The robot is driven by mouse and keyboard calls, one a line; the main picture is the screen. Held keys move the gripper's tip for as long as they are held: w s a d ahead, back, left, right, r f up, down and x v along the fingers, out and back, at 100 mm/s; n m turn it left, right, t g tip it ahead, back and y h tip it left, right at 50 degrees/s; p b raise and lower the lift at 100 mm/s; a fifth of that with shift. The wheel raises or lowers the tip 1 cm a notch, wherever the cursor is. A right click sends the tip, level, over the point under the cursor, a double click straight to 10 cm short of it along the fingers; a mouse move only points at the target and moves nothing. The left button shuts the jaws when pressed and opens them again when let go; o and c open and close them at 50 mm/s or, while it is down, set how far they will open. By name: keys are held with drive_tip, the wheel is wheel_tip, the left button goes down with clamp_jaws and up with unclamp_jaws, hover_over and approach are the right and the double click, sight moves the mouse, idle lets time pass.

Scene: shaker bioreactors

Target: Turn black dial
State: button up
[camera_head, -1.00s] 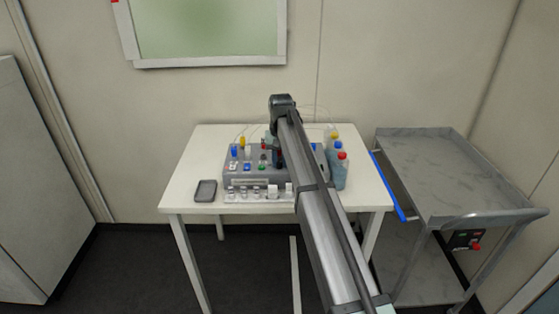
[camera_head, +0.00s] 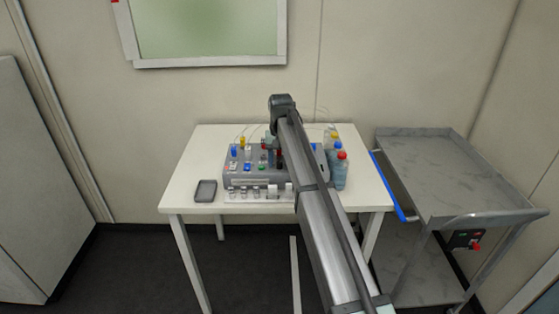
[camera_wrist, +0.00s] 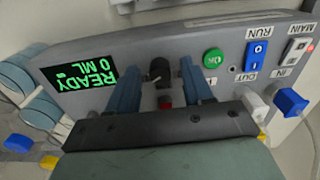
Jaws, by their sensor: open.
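The black dial (camera_wrist: 160,70) sits on the sloped grey front panel of the control box (camera_wrist: 225,38), between the green-lit screen (camera_wrist: 80,77) and a round green button (camera_wrist: 213,59). My gripper (camera_wrist: 160,63) is open, with one blue finger on each side of the dial. Contact between the fingers and the dial cannot be told. The gripper base hides the lower part of the panel. In the head view the control box (camera_head: 238,172) stands on the white table, and my arm hides its right part and the dial.
The white table (camera_head: 205,150) carries a dark tray (camera_head: 205,191), a row of vials (camera_head: 258,192) in front of the box, and bottles such as a red-capped one (camera_head: 341,172) at right. A grey cart (camera_head: 440,170) stands right.

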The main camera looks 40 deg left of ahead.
sight(280, 162)
wheel_tip(280, 162, up, 14)
idle(0.6)
drive_tip(key=shift+w+d+f, duration=0.1)
idle(0.4)
drive_tip(key=s+d+f+m+g, duration=0.15)
drive_tip(key=d+f+m, duration=0.35)
drive_tip(key=d+f, duration=4.35)
drive_tip(key=s+d+f+m+g+h, duration=0.1)
drive_tip(key=s+d+f, duration=0.5)
drive_tip(key=d, duration=0.3)
drive_tip(key=s+d+f+m+g, duration=0.1)
drive_tip(key=s+d+f+g, duration=0.1)
drive_tip(key=s+d+f, duration=0.5)
drive_tip(key=s+d+f+m+g, duration=0.1)
drive_tip(key=s+d+f, duration=0.1)
drive_tip(key=s+d, duration=0.4)
drive_tip(key=s+d+f+m+g, duration=0.1)
drive_tip(key=s+d+f, duration=0.2)
drive_tip(key=s, duration=0.9)
drive_tip(key=d, duration=0.3)
drive_tip(key=shift+y, duration=0.4)
